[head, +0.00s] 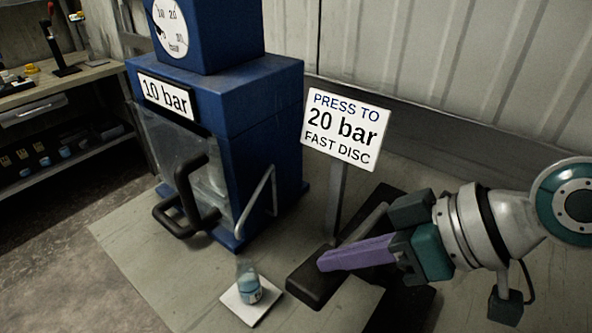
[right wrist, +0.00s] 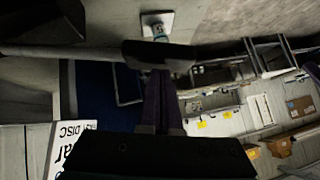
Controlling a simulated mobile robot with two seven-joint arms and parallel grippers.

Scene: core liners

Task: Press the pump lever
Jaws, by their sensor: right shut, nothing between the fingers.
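The pump lever is a grey bar with a dark grip (head: 306,287), low in front of the sign in the head view. In the right wrist view the grip (right wrist: 158,50) lies across the fingertips, with the bar running left. My right gripper (head: 324,261) is shut and empty, its purple fingers pointing left above the grip. I cannot tell whether they touch it. The blue press (head: 260,150) carries a round gauge (head: 171,27) and a "10 bar" plate (head: 166,98). My left gripper is not in view.
A sign (head: 345,128) reading "PRESS TO 20 bar FAST DISC" stands on a post behind the lever. A small bottle (head: 248,288) sits on a white square on the floor. A black handle (head: 184,205) juts from the press front. A workbench (head: 60,85) is at far left.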

